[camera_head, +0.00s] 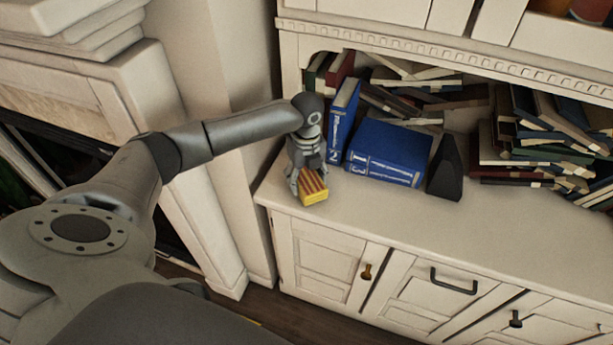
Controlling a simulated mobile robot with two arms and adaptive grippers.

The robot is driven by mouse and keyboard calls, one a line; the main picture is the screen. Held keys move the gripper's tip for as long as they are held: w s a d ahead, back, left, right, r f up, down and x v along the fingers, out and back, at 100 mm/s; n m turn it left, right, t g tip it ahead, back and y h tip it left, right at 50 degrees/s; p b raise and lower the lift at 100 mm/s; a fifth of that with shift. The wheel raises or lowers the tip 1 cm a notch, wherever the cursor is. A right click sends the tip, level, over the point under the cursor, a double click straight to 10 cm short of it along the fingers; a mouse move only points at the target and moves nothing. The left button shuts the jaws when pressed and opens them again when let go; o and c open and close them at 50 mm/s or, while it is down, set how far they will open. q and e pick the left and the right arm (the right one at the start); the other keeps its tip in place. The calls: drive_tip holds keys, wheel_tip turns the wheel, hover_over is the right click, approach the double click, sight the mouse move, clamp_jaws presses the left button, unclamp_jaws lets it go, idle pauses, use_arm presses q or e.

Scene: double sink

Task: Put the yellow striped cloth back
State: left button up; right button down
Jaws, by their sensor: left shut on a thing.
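The yellow striped cloth (314,194) shows as a small, block-like yellow thing with dark red stripes on top. It is at the front left part of the cabinet top (400,210), and I cannot tell whether it rests on the surface or is held just above it. My left gripper (308,181) points down from above and is shut on it, with a finger on each side. The gripper hides the far end of the cloth. My right gripper is not in view.
Close behind the gripper stands an upright blue book (343,118). Right of it are thick blue books (388,153) and a black wedge-shaped object (445,170). Piles of books (535,140) fill the back right. The front strip of the cabinet top is clear.

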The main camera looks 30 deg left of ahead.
sight(306, 176)
use_arm(q)
drive_tip(key=shift+f, duration=0.2)
drive_tip(key=shift+f, duration=0.15)
drive_tip(key=o, duration=1)
drive_tip(key=shift+c, duration=0.2)
wheel_tip(306, 176, up, 12)
drive_tip(key=b, duration=0.1)
drive_tip(key=shift+r, duration=0.2)
drive_tip(key=shift+f, duration=0.1)
